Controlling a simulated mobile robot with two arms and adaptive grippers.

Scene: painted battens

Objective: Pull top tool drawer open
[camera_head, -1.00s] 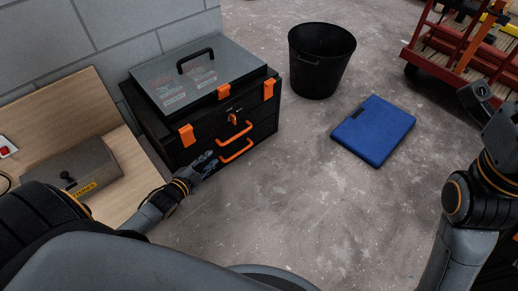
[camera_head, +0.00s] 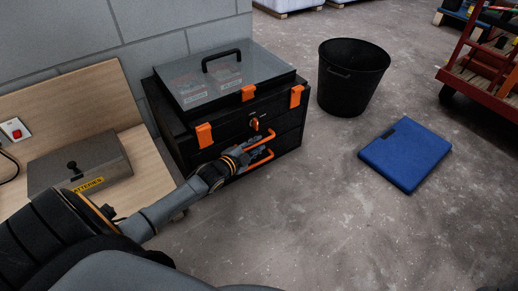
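The black tool chest (camera_head: 176,128) stands on the floor against the wall, with a clear lid and orange latches. Its front has two drawers, both looking shut flush. My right gripper is out of view.
A wooden bench (camera_head: 150,160) with a grey battery box (camera_head: 80,164) is at left. A black bin (camera_head: 352,78) stands right of the chest. A blue case (camera_head: 405,154) lies on the floor. The floor before the chest is clear.

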